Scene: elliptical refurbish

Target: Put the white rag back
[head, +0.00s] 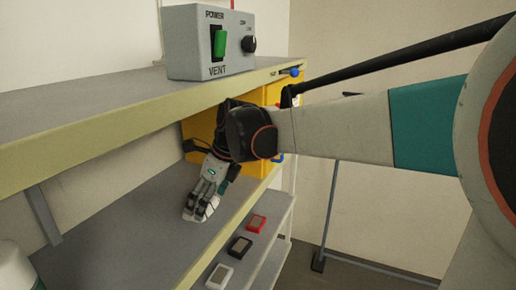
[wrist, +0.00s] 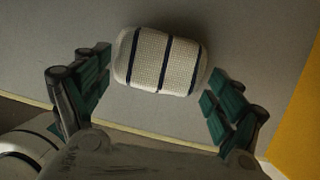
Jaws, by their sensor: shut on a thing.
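The white rag (wrist: 160,60) is a rolled white cloth with dark stripes. In the wrist view it lies crosswise between the two teal-padded fingers of my gripper (wrist: 157,78), with a finger at each end. My gripper is shut on it. In the head view my gripper (head: 203,207) points down at the lower grey shelf (head: 132,215), below the upper shelf. A small pale patch shows at the fingertips there, and most of the rag is hidden. I cannot tell whether the rag touches the shelf.
The upper shelf (head: 90,110) overhangs my gripper and carries a grey control box (head: 211,42) with a green switch. A yellow bin (head: 200,128) stands behind my wrist. Red, black and white small items (head: 240,247) lie on a lower ledge.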

